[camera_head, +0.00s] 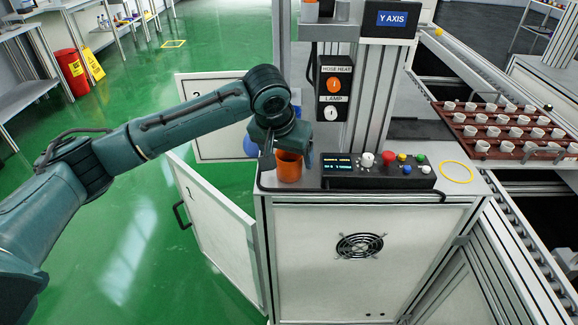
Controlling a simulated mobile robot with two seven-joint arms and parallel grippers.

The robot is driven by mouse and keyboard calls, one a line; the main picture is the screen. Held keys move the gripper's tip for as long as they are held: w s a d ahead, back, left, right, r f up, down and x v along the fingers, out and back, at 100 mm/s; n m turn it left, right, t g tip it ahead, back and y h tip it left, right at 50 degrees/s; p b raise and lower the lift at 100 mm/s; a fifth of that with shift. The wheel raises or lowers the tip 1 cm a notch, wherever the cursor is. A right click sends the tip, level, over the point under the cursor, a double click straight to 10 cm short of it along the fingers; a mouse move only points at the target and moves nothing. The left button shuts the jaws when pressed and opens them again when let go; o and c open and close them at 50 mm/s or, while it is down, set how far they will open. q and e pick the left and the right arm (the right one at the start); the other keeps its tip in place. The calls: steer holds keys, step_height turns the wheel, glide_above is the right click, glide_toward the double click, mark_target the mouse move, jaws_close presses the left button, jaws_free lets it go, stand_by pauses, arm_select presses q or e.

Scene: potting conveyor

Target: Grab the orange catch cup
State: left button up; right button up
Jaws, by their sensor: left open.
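The orange catch cup (289,168) stands upright on the left end of the white cabinet's top. My left gripper (288,158) is over it, pointing down, with one finger at the cup's left side and the other at its right side. The jaws are open around the cup. The wrist hides part of the cup's rim, and I cannot tell whether the fingers touch it. My right gripper is not in view.
A black control panel (376,171) with knobs and buttons stands just right of the cup. Behind it rises a metal column with a hose heat and lamp switch box (333,88). A brown tray (484,119) of small white pots sits at right. An open cabinet door (215,232) hangs at left.

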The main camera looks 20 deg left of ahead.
mark_target(290, 160)
arm_select(q)
steer(key=x, duration=0.3)
steer(key=shift+w+d+f, duration=0.1)
steer(key=shift+w+f, duration=0.05)
steer(key=c, duration=1)
